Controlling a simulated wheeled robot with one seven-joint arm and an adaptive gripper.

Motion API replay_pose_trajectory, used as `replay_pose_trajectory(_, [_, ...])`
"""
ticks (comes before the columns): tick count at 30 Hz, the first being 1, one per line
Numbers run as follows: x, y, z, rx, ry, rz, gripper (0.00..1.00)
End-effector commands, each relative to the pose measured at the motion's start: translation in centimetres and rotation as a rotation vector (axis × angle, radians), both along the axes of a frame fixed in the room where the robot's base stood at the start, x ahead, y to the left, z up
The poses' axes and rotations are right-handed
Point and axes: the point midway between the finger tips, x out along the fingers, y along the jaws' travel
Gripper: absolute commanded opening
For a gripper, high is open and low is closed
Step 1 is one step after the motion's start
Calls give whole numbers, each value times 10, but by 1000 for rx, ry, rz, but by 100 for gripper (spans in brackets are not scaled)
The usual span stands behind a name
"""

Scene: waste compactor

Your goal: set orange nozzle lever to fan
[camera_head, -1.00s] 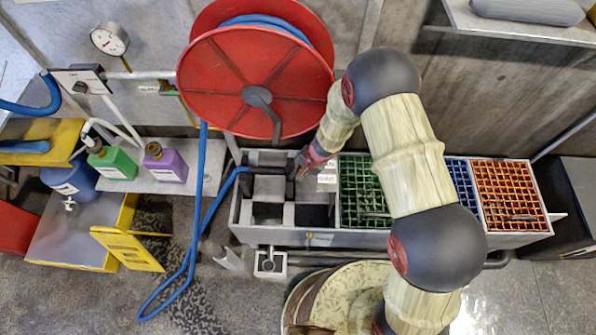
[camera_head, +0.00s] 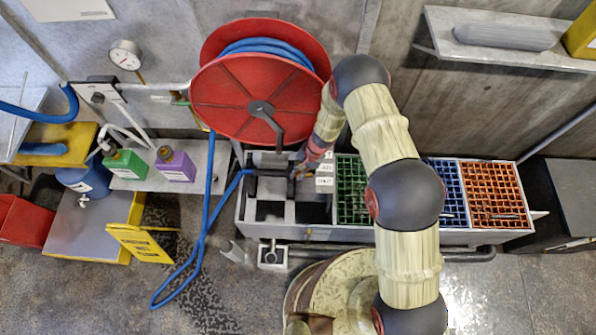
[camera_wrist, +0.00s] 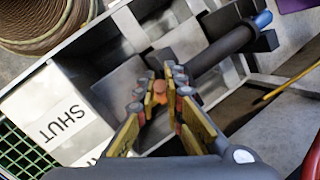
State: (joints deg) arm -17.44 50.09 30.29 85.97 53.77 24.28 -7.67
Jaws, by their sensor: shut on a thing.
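The dark nozzle (camera_wrist: 222,48) on the blue hose (camera_wrist: 262,20) lies over the grey trough (camera_wrist: 60,62) in the wrist view. In the head view the nozzle (camera_head: 272,172) shows at the trough's left part. The small orange lever (camera_wrist: 159,88) sits between my gripper's fingers in the wrist view. My gripper (camera_wrist: 160,76) is shut on it, with yellow and red-grey finger pads on both sides. In the head view my gripper (camera_head: 299,169) is at the nozzle's right end. A white label reading SHUT (camera_wrist: 55,112) is beside it; other labels are partly hidden, so the lever's setting is unclear.
A red hose reel (camera_head: 250,90) stands behind the trough. Green (camera_head: 350,195), blue and orange grates (camera_head: 495,195) fill the trough's right part. Green (camera_head: 125,163) and purple bottles (camera_head: 175,165) stand at left. A yellow floor sign (camera_head: 142,246) stands in front of them.

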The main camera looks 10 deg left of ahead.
Motion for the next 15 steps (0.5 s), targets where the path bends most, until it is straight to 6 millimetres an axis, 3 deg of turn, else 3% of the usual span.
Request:
replay_pose_trajectory(9, [-1,-1,-2,-3,3,-2,0])
replay_pose_trajectory(10, [-1,-1,-2,-3,3,-2,11])
replay_pose_trajectory(15, [0,-1,-1,-2,3,-2,21])
